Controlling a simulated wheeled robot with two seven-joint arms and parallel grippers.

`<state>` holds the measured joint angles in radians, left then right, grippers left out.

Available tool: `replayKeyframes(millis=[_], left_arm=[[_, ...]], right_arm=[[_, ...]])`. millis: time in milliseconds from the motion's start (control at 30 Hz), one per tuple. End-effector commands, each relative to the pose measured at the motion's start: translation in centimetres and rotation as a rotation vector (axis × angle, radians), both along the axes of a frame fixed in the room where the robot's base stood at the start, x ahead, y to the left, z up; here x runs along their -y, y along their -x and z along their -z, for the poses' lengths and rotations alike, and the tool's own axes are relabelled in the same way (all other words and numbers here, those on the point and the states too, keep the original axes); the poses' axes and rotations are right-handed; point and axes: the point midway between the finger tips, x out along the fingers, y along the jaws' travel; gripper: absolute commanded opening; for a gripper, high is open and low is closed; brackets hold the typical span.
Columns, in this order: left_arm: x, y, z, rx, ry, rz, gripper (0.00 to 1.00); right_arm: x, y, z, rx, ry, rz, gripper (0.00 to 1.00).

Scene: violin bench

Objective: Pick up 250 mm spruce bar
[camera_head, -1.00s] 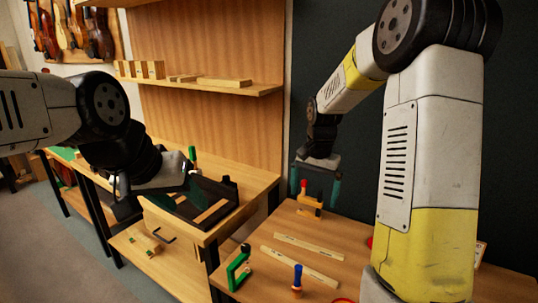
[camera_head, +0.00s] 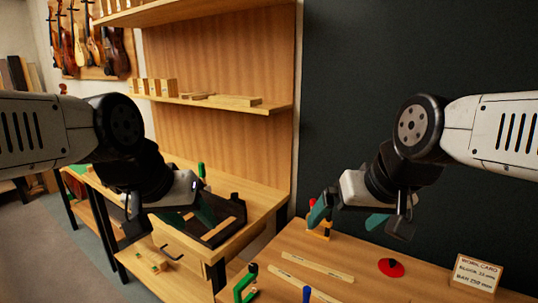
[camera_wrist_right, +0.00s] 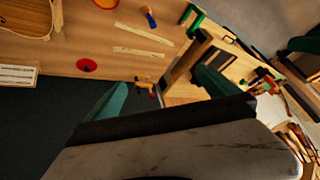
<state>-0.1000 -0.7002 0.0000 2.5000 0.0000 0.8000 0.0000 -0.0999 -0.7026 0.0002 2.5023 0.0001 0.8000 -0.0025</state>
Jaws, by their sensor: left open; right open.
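Two pale wooden bars lie roughly parallel on the right bench top: a back bar (camera_head: 318,267) and a slightly longer front bar (camera_head: 298,284). Both also show in the right wrist view, the back one (camera_wrist_right: 138,52) and the front one (camera_wrist_right: 143,33). I cannot tell which is the 250 mm spruce bar. My right gripper (camera_head: 347,217) is open and empty, raised above the back of the bench, apart from both bars. Its fingers also show in the wrist view (camera_wrist_right: 163,88). My left gripper (camera_head: 188,213) is open near the dark tray at left, away from the bars.
A red disc (camera_head: 391,267) and work card (camera_head: 477,272) are to the right. A red-topped wooden tool (camera_head: 319,228) stands behind. The dark tray (camera_head: 210,222) is on the left bench.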

Motion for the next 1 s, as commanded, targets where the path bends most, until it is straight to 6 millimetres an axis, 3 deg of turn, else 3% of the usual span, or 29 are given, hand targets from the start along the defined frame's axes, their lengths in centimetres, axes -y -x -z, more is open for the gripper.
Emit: replayKeyframes(millis=[33,300,467,667,867,1000], left_arm=[[0.0,0.0,0.0,0.000,0.000,0.000,0.49],[0.0,0.0,0.0,0.000,0.000,0.000,0.49],[0.0,0.0,0.0,0.000,0.000,0.000,0.49],[0.0,0.0,0.0,0.000,0.000,0.000,0.49],[0.0,0.0,0.0,0.000,0.000,0.000,0.49],[0.0,0.0,0.0,0.000,0.000,0.000,0.49]], right_arm=[[0.0,0.0,0.0,0.000,0.000,0.000,0.90],[0.1,-1.2,0.1,-0.019,0.026,-0.027,0.38],[0.3,-5.1,1.2,-0.077,0.115,-0.133,0.38],[0.5,-11.6,4.6,-0.165,0.245,-0.330,0.38],[0.5,-17.5,10.3,-0.253,0.345,-0.541,0.38],[0.2,-21.0,15.6,-0.312,0.397,-0.699,0.38]])
